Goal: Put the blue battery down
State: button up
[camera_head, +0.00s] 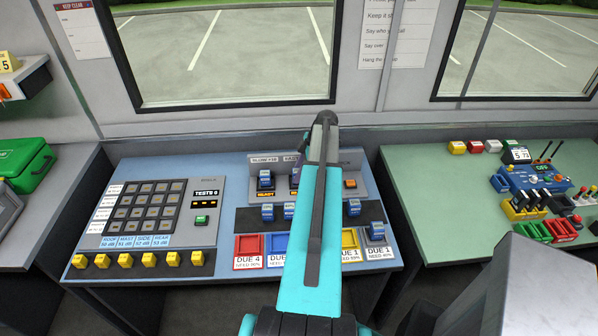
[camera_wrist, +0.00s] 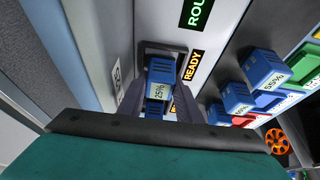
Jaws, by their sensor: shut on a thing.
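In the wrist view my gripper (camera_wrist: 158,97) is shut on a blue battery (camera_wrist: 161,70) labelled 25%. The battery is in front of a dark slot (camera_wrist: 178,50) beside a yellow READY sign (camera_wrist: 193,66); I cannot tell whether it touches the slot. More blue shows between the fingers below the label; I cannot tell if it is a second battery. In the head view my arm hides the gripper and the held battery. The charger panel (camera_head: 347,163) at the back of the blue bench has a blue battery (camera_head: 265,179) in its left bay.
Several other blue batteries, one at the right (camera_head: 354,208), stand on a dark strip before coloured trays, including a red one (camera_head: 249,245) and a yellow one (camera_head: 350,241). A keypad console (camera_head: 146,212) is at left. A green bench (camera_head: 428,207) with a blue radio stands right.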

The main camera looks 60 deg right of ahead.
jog(key=shift+f, duration=0.15)
jog(key=o, duration=1.2)
jog(key=shift+c, duration=0.2)
jog(key=shift+r, duration=0.25)
jog(key=b+v, duration=0.4)
jog(key=v, duration=0.8)
jog(key=shift+b, duration=0.3)
